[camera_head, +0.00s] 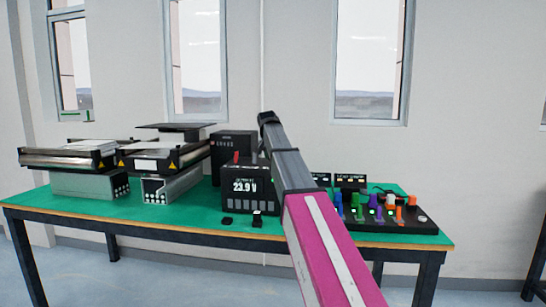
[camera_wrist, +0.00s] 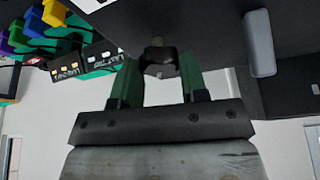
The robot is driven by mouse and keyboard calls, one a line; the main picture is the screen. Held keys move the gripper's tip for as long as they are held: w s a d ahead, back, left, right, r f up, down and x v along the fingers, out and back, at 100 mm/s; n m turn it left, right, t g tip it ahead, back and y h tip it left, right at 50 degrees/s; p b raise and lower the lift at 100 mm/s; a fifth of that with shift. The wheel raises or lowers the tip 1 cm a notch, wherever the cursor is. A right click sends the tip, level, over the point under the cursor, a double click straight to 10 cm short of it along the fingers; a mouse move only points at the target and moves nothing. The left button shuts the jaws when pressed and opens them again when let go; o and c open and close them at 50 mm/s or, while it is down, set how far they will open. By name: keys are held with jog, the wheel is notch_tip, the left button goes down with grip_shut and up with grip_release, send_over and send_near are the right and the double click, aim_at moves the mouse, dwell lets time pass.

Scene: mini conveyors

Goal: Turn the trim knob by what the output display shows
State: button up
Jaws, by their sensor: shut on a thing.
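In the wrist view, the trim knob (camera_wrist: 158,64) is a dark lobed knob on a dark panel face. My gripper (camera_wrist: 161,78) has its two green fingers on either side of the knob and is shut on it. In the head view my magenta and grey arm passes just right of the display, and the gripper and the knob cannot be made out there. Any mark on the knob's turning is too small to read.
Two mini conveyors (camera_head: 160,155) stand on the left of the green table (camera_head: 100,208). A panel with several coloured levers (camera_head: 378,208) is at the right, with small label displays (camera_head: 350,181) behind. Two small black pieces (camera_head: 257,219) lie before the display box.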

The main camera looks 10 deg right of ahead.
jog(key=shift+m, duration=0.7)
jog(key=shift+h, duration=0.3)
jog(key=o, duration=0.9)
jog(key=shift+o, duration=0.2)
jog(key=v, duration=1)
jog(key=shift+r, duration=0.4)
jog(key=shift+s, duration=0.15)
